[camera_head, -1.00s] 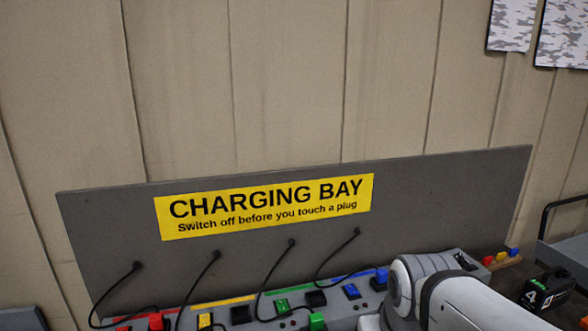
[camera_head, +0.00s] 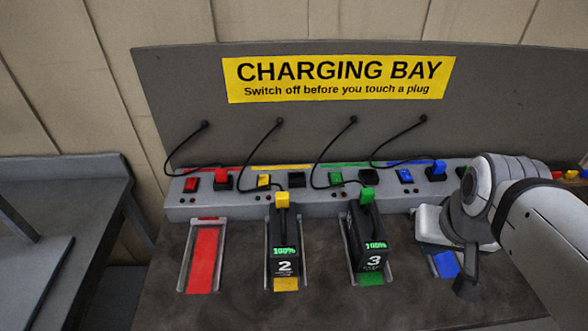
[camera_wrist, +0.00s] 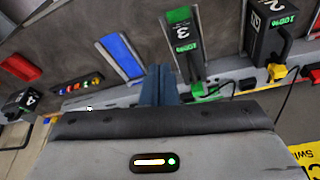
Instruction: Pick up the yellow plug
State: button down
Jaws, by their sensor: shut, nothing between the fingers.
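The yellow plug (camera_head: 282,200) sits on the top back end of the black battery marked 2 (camera_head: 284,252), which shows 100% and stands in the yellow-marked bay. The yellow plug also shows in the wrist view (camera_wrist: 277,72) at the upper right, beside battery 2 (camera_wrist: 262,30). My gripper (camera_head: 466,287) is over the blue-marked bay at the right, well apart from the yellow plug. In the wrist view my fingers (camera_wrist: 158,84) are together and empty.
Battery 3 (camera_head: 368,240) with a green plug (camera_head: 367,196) stands between my gripper and battery 2. The red bay (camera_head: 202,260) is empty. A switch strip (camera_head: 330,200) with coloured switches, red plug (camera_head: 222,176) and blue plug (camera_head: 438,168) runs behind. Black cables loop from the board.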

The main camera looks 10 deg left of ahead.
aim_at(282, 197)
jog(key=k, duration=1.3)
jog(key=u, duration=0.55)
jog(key=i, duration=0.75)
jog(key=u, duration=0.55)
jog(key=i, duration=0.6)
